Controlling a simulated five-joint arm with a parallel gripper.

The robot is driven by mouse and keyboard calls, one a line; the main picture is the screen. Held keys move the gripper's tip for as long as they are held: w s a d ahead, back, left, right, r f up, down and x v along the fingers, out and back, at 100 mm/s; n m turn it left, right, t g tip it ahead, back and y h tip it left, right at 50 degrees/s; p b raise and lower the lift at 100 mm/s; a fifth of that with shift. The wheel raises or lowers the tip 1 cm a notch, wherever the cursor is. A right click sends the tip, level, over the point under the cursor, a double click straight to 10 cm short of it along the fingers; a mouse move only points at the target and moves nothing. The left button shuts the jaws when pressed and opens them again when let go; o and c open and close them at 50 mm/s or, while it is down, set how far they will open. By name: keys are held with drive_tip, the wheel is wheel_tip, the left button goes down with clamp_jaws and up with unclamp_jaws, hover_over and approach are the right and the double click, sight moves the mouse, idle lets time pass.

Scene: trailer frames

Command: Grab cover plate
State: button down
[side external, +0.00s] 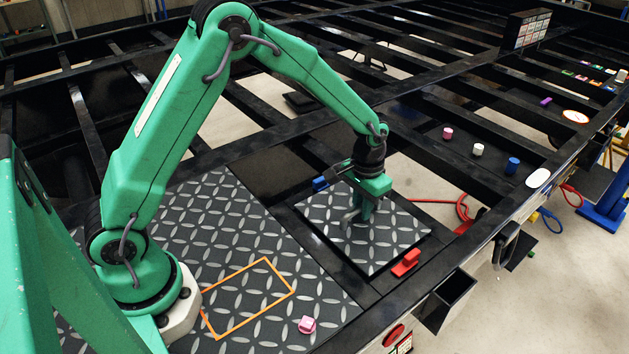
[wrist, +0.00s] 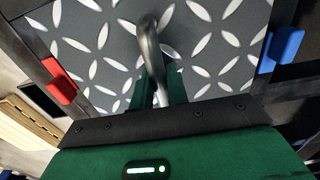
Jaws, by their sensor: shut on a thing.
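The cover plate (side external: 385,238) is a dark square sheet with a light diamond tread pattern, at the right of my arm in the side view. It lies at or just above the black frame; I cannot tell which. A curved metal handle stands up from its middle. My green gripper (side external: 358,208) is over the plate, pointing down, and shut on the handle. In the wrist view the handle (wrist: 152,55) rises between the two green fingers, and the plate (wrist: 220,45) fills the top of the picture. The fingertips are partly hidden.
A red clamp (side external: 406,262) and a blue clamp (side external: 320,184) sit at opposite edges of the plate. An orange outlined rectangle (side external: 282,296) marks the tread floor at left, with a pink piece (side external: 307,324) beside it. Pink, white and blue cylinders stand on the frame behind.

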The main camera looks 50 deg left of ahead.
wheel_tip(320, 180, up, 3)
drive_tip(key=shift+d+f, duration=0.1)
drive_tip(key=shift+f, duration=0.05)
drive_tip(key=s+d+r, duration=0.6)
drive_tip(key=s+d, duration=0.1)
drive_tip(key=d, duration=0.2)
drive_tip(key=shift+s+r, duration=0.15)
drive_tip(key=shift+r, duration=0.15)
drive_tip(key=shift+a, duration=0.15)
